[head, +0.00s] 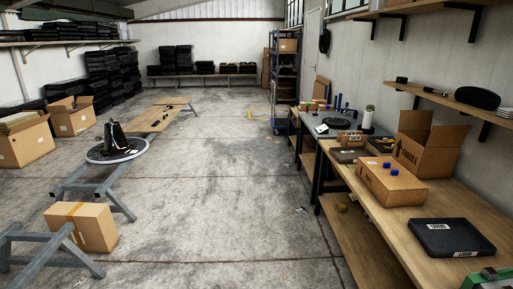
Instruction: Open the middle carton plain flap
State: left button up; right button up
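Several cartons are in view, and I cannot tell which one is the middle carton. A long, low carton (391,187) lies on the right bench with its top apparently shut and small blue objects on it. Behind it a taller carton (424,153) with dark printing stands with flaps raised. On the left floor, two cartons stand with flaps up, a nearer one (27,146) and a farther one (75,122). A closed, taped carton (83,228) sits at the lower left by a trestle. Neither of my grippers shows in the head view.
The wooden workbench (421,238) runs along the right wall, with a black labelled case (451,238) near its front. A metal trestle (48,256) stands lower left. A dark chair part on a round base (117,150) stands behind it. The middle concrete floor is clear.

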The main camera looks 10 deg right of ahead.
aim_at(393, 180)
jog(key=z, duration=0.3)
jog(key=i, duration=1.4)
jog(key=z, duration=1.55)
jog(key=i, duration=1.45)
jog(key=z, duration=0.8)
